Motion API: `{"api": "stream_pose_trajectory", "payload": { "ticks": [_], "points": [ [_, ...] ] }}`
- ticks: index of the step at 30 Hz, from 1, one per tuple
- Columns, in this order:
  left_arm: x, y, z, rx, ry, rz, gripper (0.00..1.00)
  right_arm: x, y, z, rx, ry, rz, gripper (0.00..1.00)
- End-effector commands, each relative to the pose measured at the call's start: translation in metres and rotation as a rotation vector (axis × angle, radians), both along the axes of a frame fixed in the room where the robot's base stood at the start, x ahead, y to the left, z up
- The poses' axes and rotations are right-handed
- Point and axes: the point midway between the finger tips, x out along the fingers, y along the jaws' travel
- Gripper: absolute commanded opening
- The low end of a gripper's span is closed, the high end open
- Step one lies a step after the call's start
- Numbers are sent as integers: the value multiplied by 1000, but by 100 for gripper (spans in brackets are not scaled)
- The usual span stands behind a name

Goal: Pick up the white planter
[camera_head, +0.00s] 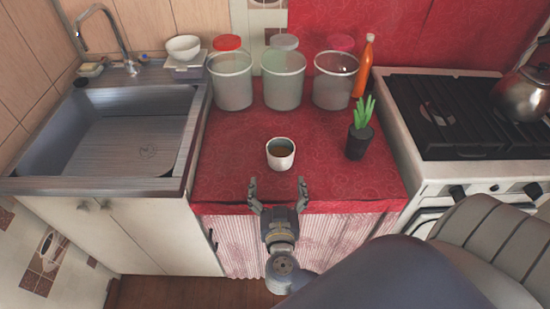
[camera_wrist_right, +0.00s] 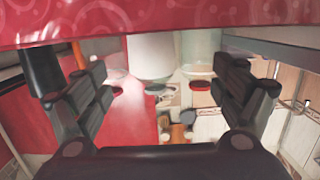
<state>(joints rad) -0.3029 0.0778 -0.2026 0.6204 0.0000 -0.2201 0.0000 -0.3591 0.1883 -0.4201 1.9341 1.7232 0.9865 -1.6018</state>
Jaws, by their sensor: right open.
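The white planter (camera_head: 281,162), a small round pot with brown inside, stands upright on the red cloth near the counter's front. My right gripper (camera_head: 278,190) is open and empty at the counter's front edge, its two fingers pointing toward the planter with a gap between them and it. In the right wrist view the picture looks upside down. The open right gripper (camera_wrist_right: 160,85) frames a white rounded body (camera_wrist_right: 150,52), which seems to be the planter, partly cut by the red counter edge. My left gripper is not in view.
A dark pot with a green plant (camera_head: 359,141) stands right of the planter. Several lidded jars, including the middle one (camera_head: 283,83), and an orange bottle (camera_head: 363,67) stand behind. A sink (camera_head: 40,184) is left, a stove (camera_head: 405,155) right. Red cloth (camera_head: 230,150) left of the planter is clear.

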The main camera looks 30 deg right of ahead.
Motion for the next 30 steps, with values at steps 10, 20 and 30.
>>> {"api": "stream_pose_trajectory", "payload": {
  "ticks": [10, 20, 30],
  "points": [
    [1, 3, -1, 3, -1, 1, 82, 35, -27, -10, -5, 18, -21, 89],
    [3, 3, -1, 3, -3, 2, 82, 60, -48, -14, -6, 18, -20, 89],
    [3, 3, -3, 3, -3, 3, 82, 85, -66, -19, -2, 19, -21, 89]
  ]
}}
